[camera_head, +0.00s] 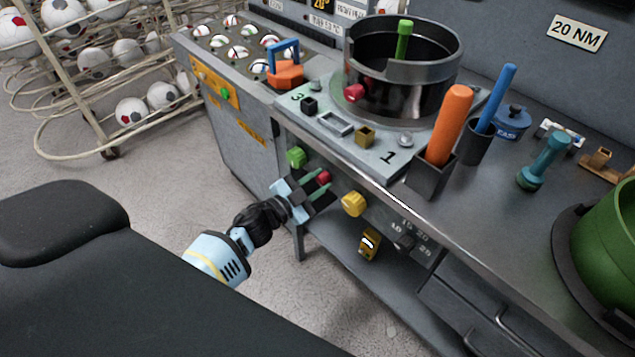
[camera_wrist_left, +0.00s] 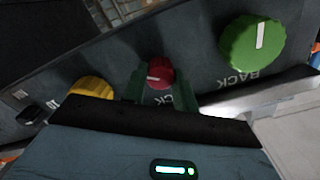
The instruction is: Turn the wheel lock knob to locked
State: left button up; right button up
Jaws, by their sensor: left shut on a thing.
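A red knob (camera_head: 323,177) sits on the front panel of the grey bench, between a green knob (camera_head: 296,157) and a yellow knob (camera_head: 353,204). My left gripper (camera_head: 317,185) is at the red knob, with its green-tipped fingers on either side, shut on it. In the left wrist view the red knob (camera_wrist_left: 160,71) is between the green fingers (camera_wrist_left: 162,88). The label by it is partly hidden; only "CK" reads. The green knob (camera_wrist_left: 252,43) there has a white mark and the label "BACK". My right gripper is not in view.
The yellow knob is close beside the left gripper. A dark dial (camera_head: 404,241) with numbers is further right on the panel. A yellow device (camera_head: 369,244) is below the panel. The bench edge overhangs the knobs. A ball rack (camera_head: 83,115) stands at left, with open floor in front.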

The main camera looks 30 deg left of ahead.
pick_arm(q)
jog(key=m+b, duration=0.1)
jog(key=m, duration=0.3)
jog(key=shift+f+m, duration=0.15)
jog(key=shift+m, duration=0.15)
jog(key=m+b, duration=0.1)
jog(key=m, duration=0.3)
jog(key=shift+m+b, duration=0.3)
jog(key=shift+m, duration=0.9)
jog(key=o, duration=1)
jog(key=shift+c, duration=0.2)
jog(key=v, duration=0.7)
jog(key=shift+s+b, duration=0.3)
jog(key=shift+s, duration=0.1)
